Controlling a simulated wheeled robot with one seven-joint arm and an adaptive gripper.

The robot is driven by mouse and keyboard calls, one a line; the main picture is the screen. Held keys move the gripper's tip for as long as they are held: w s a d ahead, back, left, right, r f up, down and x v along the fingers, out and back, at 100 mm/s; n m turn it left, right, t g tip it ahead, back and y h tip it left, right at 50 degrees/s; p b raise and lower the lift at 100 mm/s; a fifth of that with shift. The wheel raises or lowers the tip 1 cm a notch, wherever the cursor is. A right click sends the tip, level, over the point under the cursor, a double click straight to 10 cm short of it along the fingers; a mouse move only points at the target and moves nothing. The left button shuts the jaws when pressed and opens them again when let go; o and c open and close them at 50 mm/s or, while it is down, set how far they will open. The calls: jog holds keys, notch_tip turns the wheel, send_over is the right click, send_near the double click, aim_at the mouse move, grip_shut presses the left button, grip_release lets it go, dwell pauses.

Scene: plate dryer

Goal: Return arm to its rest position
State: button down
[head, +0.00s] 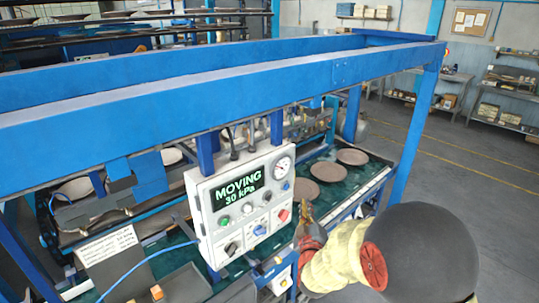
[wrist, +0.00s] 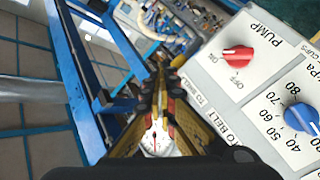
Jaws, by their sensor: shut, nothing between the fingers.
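My gripper (head: 308,217) is beside the right edge of the control panel (head: 205,215), in front of the machine. Its fingers are together and hold nothing. In the wrist view my gripper (wrist: 160,70) points past the panel face, with the red PUMP knob (wrist: 238,57) and the blue kPa knob (wrist: 300,117) to its right. The panel display (head: 238,190) reads MOVING 30 kPa in green. A round gauge (head: 282,167) sits at the panel's upper right. I cannot tell whether the fingers touch the panel.
A blue frame beam (head: 230,95) crosses above the panel, with a blue post (head: 415,130) at right. Brown plates (head: 327,171) lie on the green belt behind. A white sign (head: 110,243) stands at lower left. Open floor (head: 470,190) lies to the right.

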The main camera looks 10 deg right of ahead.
jog(key=s+a+f+m+g+y, duration=0.1)
jog(key=s+f+g, duration=0.15)
jog(key=f, duration=0.35)
jog(key=s+a+f+m+g+y, duration=0.1)
jog(key=a+f+g, duration=0.15)
jog(key=f, duration=0.35)
jog(key=s+a+f+m+g+y+b, duration=0.1)
jog(key=s+f+m+g, duration=0.15)
jog(key=s+g, duration=0.45)
jog(key=s+d+r+b, duration=0.1)
jog(key=s+r+b, duration=0.2)
jog(key=s, duration=0.6)
jog(key=s+d+r+m+b, duration=0.1)
jog(key=s+r+b, duration=0.2)
jog(key=s, duration=0.7)
jog(key=s+d+r+m+b, duration=0.1)
jog(key=s+r+b, duration=0.2)
jog(key=s, duration=0.6)
jog(key=shift+s+d+b, duration=0.25)
jog(key=shift+s+b, duration=0.05)
jog(key=shift+b, duration=0.7)
jog(key=shift+w+m, duration=0.1)
jog(key=shift+m, duration=0.15)
